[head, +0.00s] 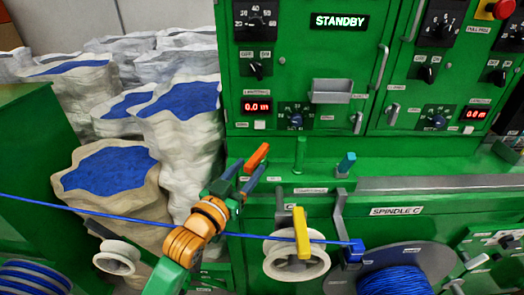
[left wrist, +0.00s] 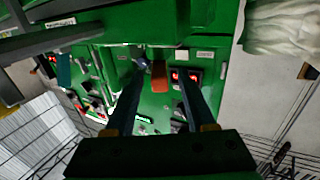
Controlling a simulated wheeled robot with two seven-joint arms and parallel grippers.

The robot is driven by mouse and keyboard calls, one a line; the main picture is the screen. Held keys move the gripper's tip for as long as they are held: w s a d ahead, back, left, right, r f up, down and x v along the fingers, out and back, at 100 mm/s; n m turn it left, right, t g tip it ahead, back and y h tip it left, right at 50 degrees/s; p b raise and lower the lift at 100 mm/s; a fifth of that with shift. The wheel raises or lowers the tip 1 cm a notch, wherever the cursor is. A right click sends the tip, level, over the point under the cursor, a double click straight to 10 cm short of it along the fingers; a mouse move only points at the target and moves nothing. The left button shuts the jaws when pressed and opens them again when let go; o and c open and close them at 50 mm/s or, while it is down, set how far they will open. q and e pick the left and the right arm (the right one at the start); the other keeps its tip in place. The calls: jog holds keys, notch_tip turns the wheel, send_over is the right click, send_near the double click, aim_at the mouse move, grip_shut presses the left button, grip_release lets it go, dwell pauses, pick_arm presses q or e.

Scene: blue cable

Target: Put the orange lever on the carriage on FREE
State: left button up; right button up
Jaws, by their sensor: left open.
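The orange lever (head: 256,157) stands tilted on the green machine, in the middle of the head view. In the left wrist view the orange lever (left wrist: 160,82) shows between my two fingers, with a gap on each side. My left gripper (head: 250,168) is open, its dark fingertips close to the lever; in the left wrist view the gripper (left wrist: 158,75) points at the green panel. I cannot tell whether a finger touches the lever. The FREE label cannot be read. My right gripper is not in view.
A teal-topped lever (head: 346,163) stands to the right. Wrapped bundles (head: 180,130) fill the left.

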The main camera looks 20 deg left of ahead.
aim_at(257, 158)
pick_arm(q)
jog(key=w, duration=0.3)
jog(key=w+d, duration=0.1)
jog(key=w, duration=0.1)
jog(key=shift+w+p, duration=0.1)
jog(key=shift+p, duration=0.2)
jog(key=shift+r, duration=0.1)
jog(key=shift+c, duration=0.4)
jog(key=shift+s, duration=0.2)
grip_shut()
dwell(0.4)
